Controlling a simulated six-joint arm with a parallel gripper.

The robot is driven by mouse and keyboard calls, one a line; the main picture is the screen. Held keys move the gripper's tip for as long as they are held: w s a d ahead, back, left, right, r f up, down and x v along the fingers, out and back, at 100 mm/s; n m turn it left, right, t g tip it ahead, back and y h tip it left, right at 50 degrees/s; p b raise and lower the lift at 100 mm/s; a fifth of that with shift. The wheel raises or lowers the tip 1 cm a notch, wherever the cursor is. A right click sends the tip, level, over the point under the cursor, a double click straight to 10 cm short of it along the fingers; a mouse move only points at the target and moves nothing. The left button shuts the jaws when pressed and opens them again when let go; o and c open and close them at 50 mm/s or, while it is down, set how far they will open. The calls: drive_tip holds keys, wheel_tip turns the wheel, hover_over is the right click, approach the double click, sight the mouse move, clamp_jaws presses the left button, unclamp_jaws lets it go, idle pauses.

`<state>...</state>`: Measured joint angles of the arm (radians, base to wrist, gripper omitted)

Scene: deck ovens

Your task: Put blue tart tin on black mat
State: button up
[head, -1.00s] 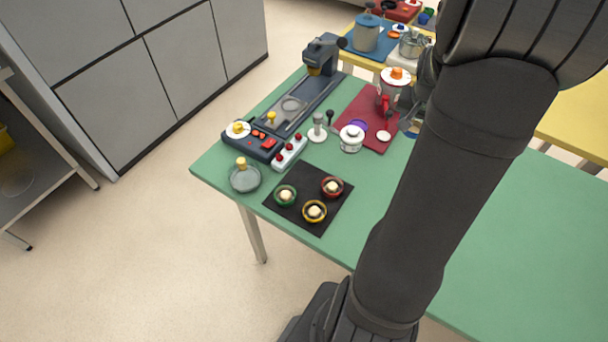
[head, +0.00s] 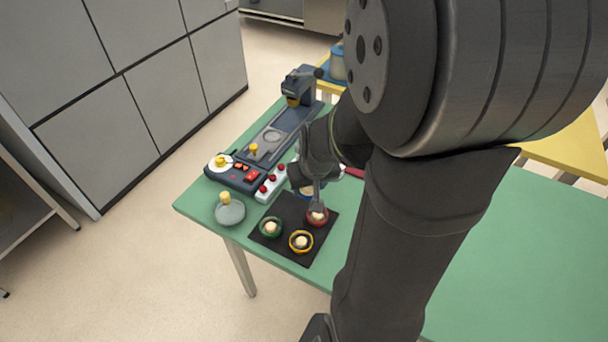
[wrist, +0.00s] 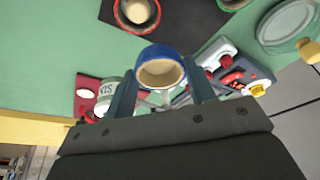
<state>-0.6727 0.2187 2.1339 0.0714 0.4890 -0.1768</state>
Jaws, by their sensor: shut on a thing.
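My gripper (wrist: 159,75) is shut on the blue tart tin (wrist: 161,52), a round tin with a pale inside, held between its fingertips in the wrist view. In the head view my gripper (head: 312,184) hangs over the back edge of the black mat (head: 285,236), and only a sliver of blue shows beneath it.
The mat holds a red tin (head: 317,217), a green tin (head: 270,228) and a yellow tin (head: 301,242), each with pale contents. A glass lidded dish (head: 230,211) stands left of the mat. A dark machine with a control panel (head: 236,173) and a red-knobbed strip (head: 270,184) lie behind.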

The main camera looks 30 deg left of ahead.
hover_over(288, 204)
drive_tip(key=f, duration=0.3)
drive_tip(key=shift+s+d+f, duration=0.25)
drive_tip(key=shift+s+d, duration=0.15)
drive_tip(key=shift+f, duration=1.95)
drive_tip(key=shift+f, duration=0.1)
drive_tip(key=o, duration=1)
drive_tip(key=shift+c, duration=0.2)
drive_tip(key=shift+s+d+r, duration=0.1)
drive_tip(key=shift+r, duration=0.55)
drive_tip(key=v, duration=1.1)
